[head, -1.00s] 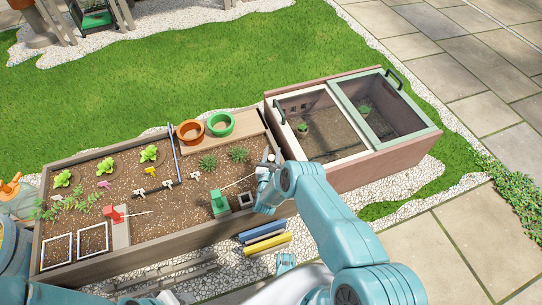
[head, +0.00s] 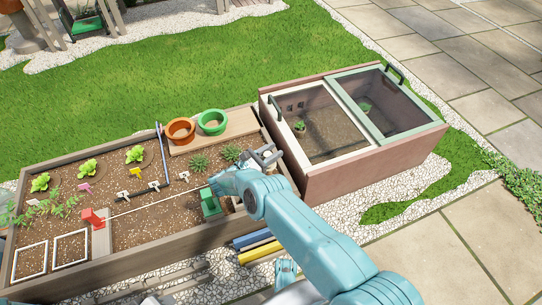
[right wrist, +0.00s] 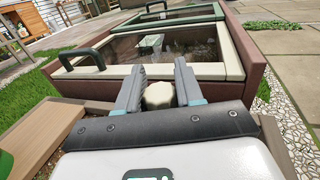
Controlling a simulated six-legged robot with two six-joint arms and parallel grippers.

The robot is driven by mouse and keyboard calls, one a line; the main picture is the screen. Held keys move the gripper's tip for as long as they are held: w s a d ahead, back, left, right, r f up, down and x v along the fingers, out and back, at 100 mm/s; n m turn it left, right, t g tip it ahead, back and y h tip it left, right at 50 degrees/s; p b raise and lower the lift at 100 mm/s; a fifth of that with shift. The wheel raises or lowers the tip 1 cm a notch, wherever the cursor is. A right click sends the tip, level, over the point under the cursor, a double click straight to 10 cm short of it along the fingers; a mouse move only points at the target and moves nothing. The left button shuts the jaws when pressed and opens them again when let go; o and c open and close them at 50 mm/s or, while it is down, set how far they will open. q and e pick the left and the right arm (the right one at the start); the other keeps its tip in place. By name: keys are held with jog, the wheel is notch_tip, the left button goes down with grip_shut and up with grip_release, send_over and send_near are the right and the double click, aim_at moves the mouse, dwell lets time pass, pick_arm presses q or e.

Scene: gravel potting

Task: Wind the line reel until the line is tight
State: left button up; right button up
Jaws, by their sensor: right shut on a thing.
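A red stand (head: 93,220) sits on a pale board at the left of the soil bed. A green stand (head: 210,204) sits near the bed's front right, partly behind my right arm; I cannot tell for certain which is the reel. A pale line (head: 160,201) runs straight from the red stand toward the green one; its right end is hidden by my arm. My right gripper (head: 266,156) is over the bed's right end. In the right wrist view its fingers are shut on a cream knob (right wrist: 158,96).
A brown cold frame (head: 335,179) with handled lids stands close to the right of my right gripper. An orange pot (head: 180,130) and a green pot (head: 212,121) stand on the bed's back board. Seedlings and small markers dot the soil.

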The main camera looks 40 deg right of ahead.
pick_arm(q)
jog(key=shift+w, duration=0.1)
pick_arm(e)
jog(key=shift+m+g, duration=0.5)
jog(key=shift+g, duration=0.3)
jog(key=o, duration=1)
jog(key=shift+c, duration=0.2)
pick_arm(q)
jog(key=s+d+r+g+p, duration=0.1)
jog(key=s+r+p, duration=0.2)
jog(key=r+p, duration=0.4)
jog(key=s+d+r+g+p, duration=0.1)
jog(key=s+r+p, duration=0.2)
jog(key=r+p, duration=0.4)
jog(key=shift+m+h+p, duration=0.3)
jog(key=shift+p, duration=0.25)
pick_arm(e)
notch_tip(320, 180, up, 20)
pick_arm(q)
jog(key=shift+s+d, duration=0.1)
